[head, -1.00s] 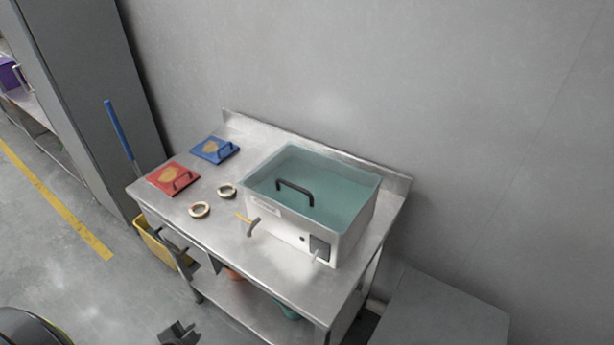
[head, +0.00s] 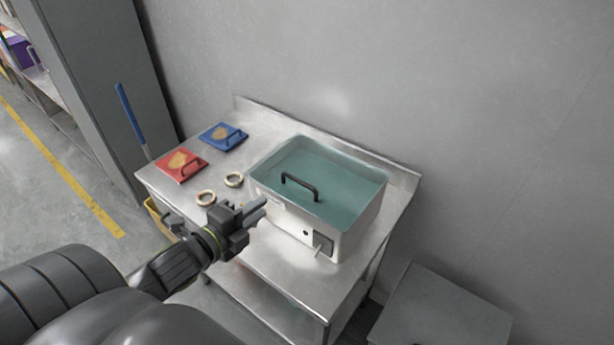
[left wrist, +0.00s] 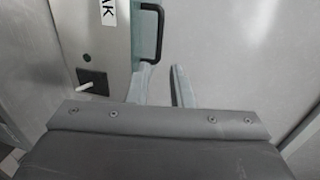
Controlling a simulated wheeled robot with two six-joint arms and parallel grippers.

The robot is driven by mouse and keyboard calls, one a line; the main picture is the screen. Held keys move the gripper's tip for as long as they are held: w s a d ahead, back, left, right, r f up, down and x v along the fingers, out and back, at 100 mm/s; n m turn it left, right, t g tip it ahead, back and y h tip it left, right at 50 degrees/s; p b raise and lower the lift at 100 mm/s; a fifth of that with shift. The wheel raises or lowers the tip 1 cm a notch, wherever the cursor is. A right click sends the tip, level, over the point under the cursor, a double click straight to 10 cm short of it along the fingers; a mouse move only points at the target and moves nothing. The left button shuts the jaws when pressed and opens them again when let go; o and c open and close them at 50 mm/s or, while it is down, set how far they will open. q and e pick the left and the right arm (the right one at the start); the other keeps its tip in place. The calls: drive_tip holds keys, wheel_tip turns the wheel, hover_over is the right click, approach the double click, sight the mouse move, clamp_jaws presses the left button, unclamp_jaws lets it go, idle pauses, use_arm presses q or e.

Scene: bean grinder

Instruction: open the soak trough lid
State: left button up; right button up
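The soak trough (head: 330,227) is a pale metal box on the steel table, with a see-through teal lid (head: 340,184) lying flat over its top. A black bar handle (head: 300,186) stands on the lid near its left front side. My left gripper (head: 263,207) is in front of the trough's left end, lower in the picture than the handle. In the left wrist view its two fingers (left wrist: 162,70) are apart with nothing between them. The black handle (left wrist: 160,32) shows just beyond the fingertips, beside the trough's labelled front. My right gripper is not in view.
A wall stands behind. A grey box-like surface (head: 440,310) is at the lower right.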

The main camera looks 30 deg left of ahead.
sight(297, 182)
use_arm(q)
drive_tip(key=p+x, duration=0.2)
drive_tip(key=x, duration=1.4)
drive_tip(key=shift+w+f, duration=0.1)
drive_tip(key=shift+w, duration=0.15)
clamp_jaws()
